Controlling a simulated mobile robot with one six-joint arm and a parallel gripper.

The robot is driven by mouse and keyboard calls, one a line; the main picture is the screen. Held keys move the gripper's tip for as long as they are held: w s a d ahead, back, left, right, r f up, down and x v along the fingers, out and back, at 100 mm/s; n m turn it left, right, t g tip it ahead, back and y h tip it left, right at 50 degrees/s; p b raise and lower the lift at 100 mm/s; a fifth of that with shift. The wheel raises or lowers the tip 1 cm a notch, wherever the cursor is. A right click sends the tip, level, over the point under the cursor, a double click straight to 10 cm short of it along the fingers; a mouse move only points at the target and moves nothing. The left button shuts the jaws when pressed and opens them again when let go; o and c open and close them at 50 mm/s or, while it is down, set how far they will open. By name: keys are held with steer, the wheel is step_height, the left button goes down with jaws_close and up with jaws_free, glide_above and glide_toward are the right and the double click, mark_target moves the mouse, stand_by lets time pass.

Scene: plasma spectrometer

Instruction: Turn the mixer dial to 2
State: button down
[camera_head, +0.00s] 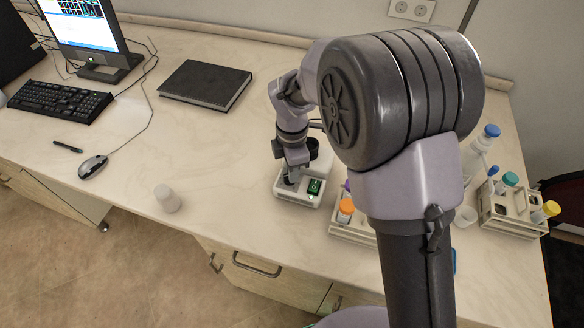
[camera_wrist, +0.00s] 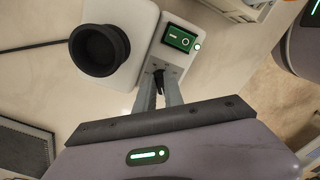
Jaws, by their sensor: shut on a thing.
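The mixer is a small white device with a black round cup on top; its base (camera_head: 299,198) stands on the bench below my arm in the head view. The small black dial (camera_wrist: 158,79) is on the mixer's front face. My gripper (camera_wrist: 160,88) is shut on the dial, a finger on each side. The dial's marks are too small to read, so its setting cannot be told.
A rack with an orange-capped bottle (camera_head: 346,208) stands close to the right of the mixer, and another rack (camera_head: 512,214) is farther right. A black book (camera_head: 205,84) lies behind. The bench between is clear.

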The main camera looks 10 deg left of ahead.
steer(key=m+p, duration=0.1)
steer(key=m, duration=0.3)
steer(key=shift+s+m, duration=0.1)
steer(key=shift+m, duration=0.2)
steer(key=m, duration=0.4)
steer(key=shift+s, duration=0.15)
steer(key=m, duration=0.7)
steer(key=shift+s, duration=0.15)
steer(key=shift+a+m, duration=0.1)
steer(key=shift+m, duration=0.2)
steer(key=c, duration=1.7)
jaws_free()
steer(key=shift+r, duration=0.1)
